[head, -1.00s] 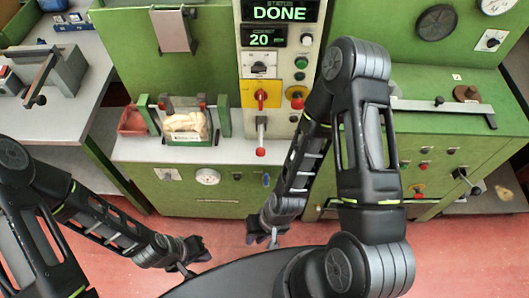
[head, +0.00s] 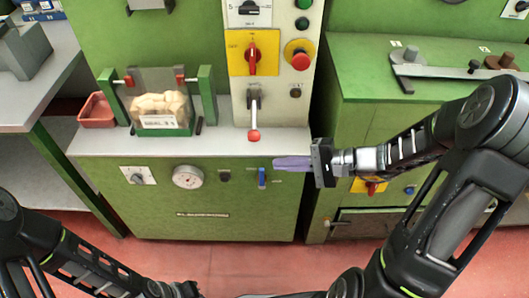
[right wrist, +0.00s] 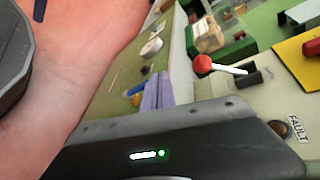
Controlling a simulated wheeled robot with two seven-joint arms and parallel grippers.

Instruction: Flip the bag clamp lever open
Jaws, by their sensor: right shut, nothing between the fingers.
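A clear bag of pale pieces (head: 160,112) stands between two green posts on the grey ledge, with red-tipped clamp parts (head: 180,80) at its top. Right of it, a lever with a red ball (head: 254,135) hangs down from the grey panel; the ball also shows in the right wrist view (right wrist: 202,64). I cannot tell from sight which one is the bag clamp lever. My right gripper (head: 276,163), with purple fingers, is shut and empty, just below and right of the red ball, apart from it. My left gripper (head: 182,290) is mostly cut off at the bottom edge.
A red rotary switch (head: 253,58) and a red emergency button (head: 299,56) sit above the lever. A gauge (head: 187,177) and a blue switch (head: 262,178) are on the green front below. A red tray (head: 97,110) lies left of the bag.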

